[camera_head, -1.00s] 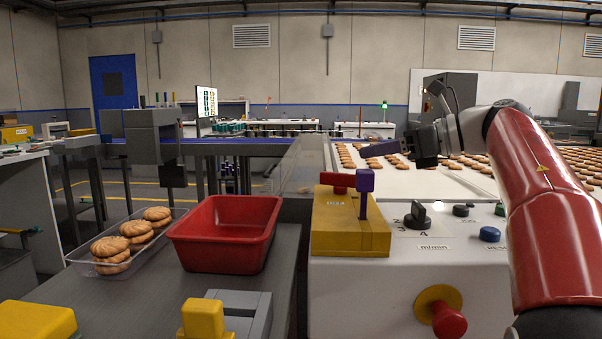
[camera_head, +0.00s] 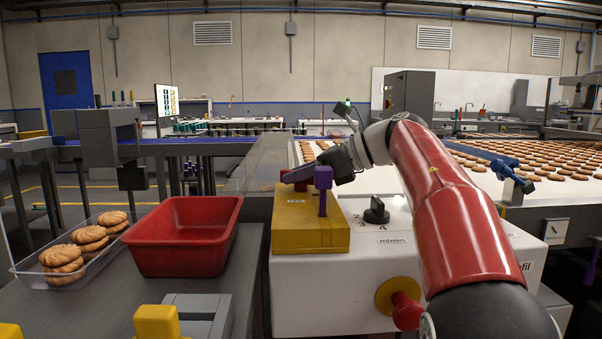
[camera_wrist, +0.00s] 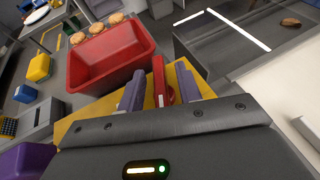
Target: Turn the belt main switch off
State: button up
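The yellow switch box (camera_head: 312,232) stands on the white control cabinet (camera_head: 330,290). Its red handle, at the back of the box, is mostly hidden behind my gripper in the head view. My gripper (camera_head: 293,178) is low over the back of the box. In the wrist view, its two purple-grey fingers (camera_wrist: 159,68) are apart, with the red handle (camera_wrist: 160,90) between them. Whether either finger touches it I cannot tell.
A red bin (camera_head: 185,262) and a clear tray (camera_head: 75,276) of biscuits are on the grey table at left. A black rotary knob (camera_head: 376,211) and a red stop button (camera_head: 407,312) on a yellow base are on the cabinet. Biscuits lie on the belts behind and at right.

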grip_shut()
jog(key=shift+s+a+f+m+t+h+b, duration=0.1)
jog(key=shift+f+m+t+h+b, duration=0.05)
jog(key=shift+m+t+b, duration=0.4)
jog(key=shift+s+f+m+t+h+b, duration=0.15)
jog(key=shift+m+t+b, duration=0.25)
jog(key=shift+b, duration=0.25)
jog(key=m+t, duration=0.1)
jog(key=m+t+h, duration=0.2)
jog(key=shift+w+r+b, duration=0.2)
jog(key=shift+r+b, duration=0.05)
jog(key=shift+b, duration=0.1)
grip_release()
jog(key=shift+v, duration=4)
jog(key=shift+o, duration=0.3)
jog(key=shift+w, duration=0.1)
